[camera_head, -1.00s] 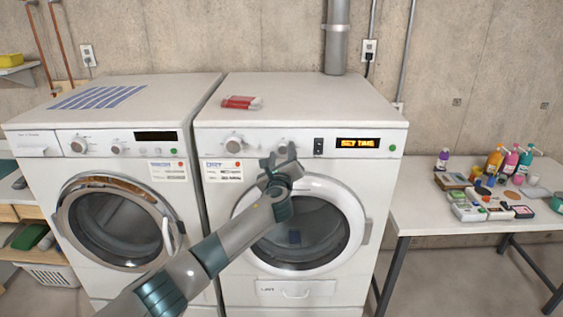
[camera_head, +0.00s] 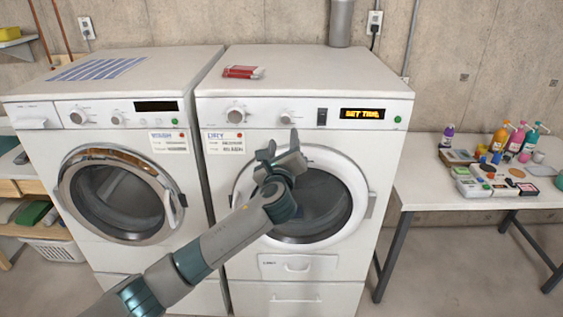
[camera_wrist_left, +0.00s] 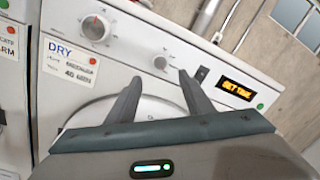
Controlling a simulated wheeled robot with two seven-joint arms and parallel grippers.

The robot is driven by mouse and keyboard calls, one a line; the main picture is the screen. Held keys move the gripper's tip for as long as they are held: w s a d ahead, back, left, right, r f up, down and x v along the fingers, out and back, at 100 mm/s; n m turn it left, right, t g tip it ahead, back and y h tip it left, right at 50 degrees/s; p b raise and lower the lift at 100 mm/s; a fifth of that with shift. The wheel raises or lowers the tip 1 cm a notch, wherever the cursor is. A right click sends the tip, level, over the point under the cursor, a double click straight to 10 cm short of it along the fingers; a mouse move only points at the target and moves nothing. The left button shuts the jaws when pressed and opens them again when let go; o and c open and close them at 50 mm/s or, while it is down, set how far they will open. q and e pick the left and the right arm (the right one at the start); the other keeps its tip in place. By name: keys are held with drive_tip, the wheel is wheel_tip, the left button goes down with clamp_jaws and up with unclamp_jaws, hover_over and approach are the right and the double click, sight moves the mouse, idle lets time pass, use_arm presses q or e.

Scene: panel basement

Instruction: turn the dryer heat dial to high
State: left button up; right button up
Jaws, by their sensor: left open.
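The dryer (camera_head: 310,105) is the right-hand white machine, with a "DRY" label and a lit orange display (camera_head: 364,114). Its panel has a larger dial (camera_head: 236,115) at the left and a smaller dial (camera_head: 287,117) nearer the middle. In the left wrist view the larger dial (camera_wrist_left: 95,28) is at upper left and the smaller dial (camera_wrist_left: 161,62) is ahead, above the gap between my fingers. My left gripper (camera_head: 283,147) is open and empty, in front of the dryer door and just below the smaller dial, apart from it. I cannot read the dial settings. My right gripper is not in view.
The washer (camera_head: 110,150) stands close at the left. A dark switch (camera_head: 322,117) sits between the smaller dial and display. A red-and-white box (camera_head: 243,72) lies on the dryer top. A table (camera_head: 420,195) with bottles and paints stands at the right.

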use_arm(q)
drive_tip(key=s+b, duration=0.2)
drive_tip(key=s, duration=0.5)
drive_tip(key=shift+a+f, duration=0.2)
